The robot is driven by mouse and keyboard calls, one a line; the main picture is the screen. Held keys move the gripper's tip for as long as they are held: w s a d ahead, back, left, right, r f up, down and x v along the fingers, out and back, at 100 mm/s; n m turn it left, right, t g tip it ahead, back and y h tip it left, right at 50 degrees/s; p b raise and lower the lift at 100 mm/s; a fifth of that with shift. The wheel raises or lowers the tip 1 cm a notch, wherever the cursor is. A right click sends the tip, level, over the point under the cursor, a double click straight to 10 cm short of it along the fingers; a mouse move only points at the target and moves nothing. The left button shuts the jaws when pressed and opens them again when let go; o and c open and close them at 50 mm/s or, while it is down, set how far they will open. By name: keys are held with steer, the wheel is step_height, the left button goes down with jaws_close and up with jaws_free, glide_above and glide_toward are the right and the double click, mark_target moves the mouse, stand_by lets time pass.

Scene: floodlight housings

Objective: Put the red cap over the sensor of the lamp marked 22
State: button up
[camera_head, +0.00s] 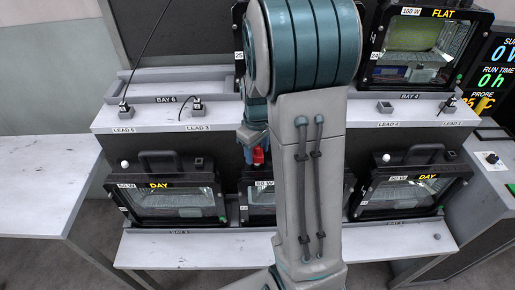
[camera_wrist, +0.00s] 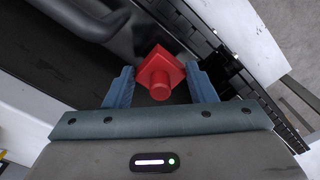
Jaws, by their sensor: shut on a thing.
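My gripper (camera_head: 256,150) is shut on the red cap (camera_head: 258,157), above the middle lower lamp (camera_head: 262,198). In the wrist view the cap (camera_wrist: 160,74) has a square flange and a round knob, between the two blue fingers of my gripper (camera_wrist: 160,84). Below it lies a dark lamp housing with a handle. The lower left lamp (camera_head: 172,203) and lower right lamp (camera_head: 405,194) read "DAY" and each has a white dome on top. My arm hides much of the middle lamp, and its sensor is not visible. The small number tags are too small to read, so I cannot tell which lamp is 22.
A shelf (camera_head: 225,117) with lead plugs runs above the lower lamps. An upper lamp marked "FLAT" (camera_head: 418,48) stands at right, beside a display panel (camera_head: 497,75). A bare table (camera_head: 40,185) is at left. The lower bench front (camera_head: 200,247) is mostly clear.

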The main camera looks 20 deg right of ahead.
steer(key=shift+f+b, duration=0.6)
steer(key=shift+f, duration=0.05)
steer(key=o, duration=1)
steer(key=shift+r, duration=0.2)
